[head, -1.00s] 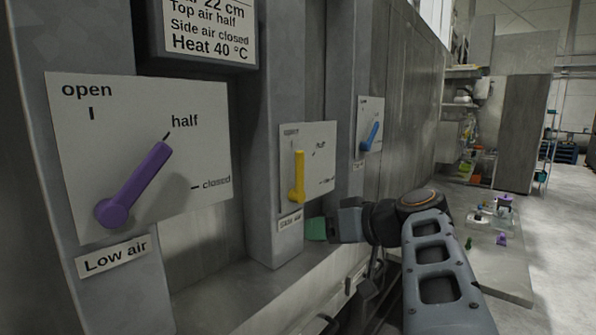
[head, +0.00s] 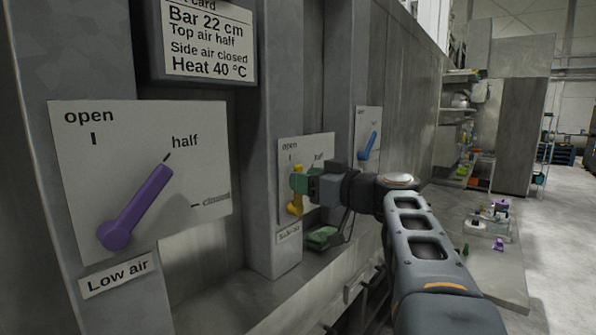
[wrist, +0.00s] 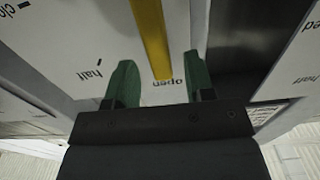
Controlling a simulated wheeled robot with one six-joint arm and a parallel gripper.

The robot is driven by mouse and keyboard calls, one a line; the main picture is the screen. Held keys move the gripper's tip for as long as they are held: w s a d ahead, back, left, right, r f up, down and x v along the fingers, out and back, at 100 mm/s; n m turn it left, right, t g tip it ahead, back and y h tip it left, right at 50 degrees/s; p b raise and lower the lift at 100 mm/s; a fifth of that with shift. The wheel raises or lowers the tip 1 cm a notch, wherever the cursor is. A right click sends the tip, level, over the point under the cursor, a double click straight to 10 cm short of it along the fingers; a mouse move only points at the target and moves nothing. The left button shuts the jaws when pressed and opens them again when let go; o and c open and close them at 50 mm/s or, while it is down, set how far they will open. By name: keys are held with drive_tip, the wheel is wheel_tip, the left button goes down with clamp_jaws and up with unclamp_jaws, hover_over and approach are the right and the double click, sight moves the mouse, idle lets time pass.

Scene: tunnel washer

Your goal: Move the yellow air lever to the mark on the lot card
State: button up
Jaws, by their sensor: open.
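The yellow lever (head: 296,206) is on the Side air plate (head: 316,150), partly hidden behind my gripper in the head view. In the wrist view the lever (wrist: 152,35) ends beside the upside-down word "open". My gripper (head: 298,181) is at the lever's upper part. In the wrist view my open gripper (wrist: 160,70) has one green finger on each side of the lever, with gaps visible. The closed mark of this plate is hidden in the head view. The lot card (head: 208,42) reads "Side air closed".
A purple lever (head: 135,208) on the Low air plate (head: 80,150) points at half. A blue lever (head: 368,146) is on a plate farther back. A green item (head: 320,238) shows below my gripper, by the ledge. A low table (head: 490,275) with small items stands to the right.

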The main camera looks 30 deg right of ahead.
drive_tip(key=shift+p+x, duration=0.35)
drive_tip(key=shift+x, duration=1)
drive_tip(key=shift+c, duration=0.2)
clamp_jaws()
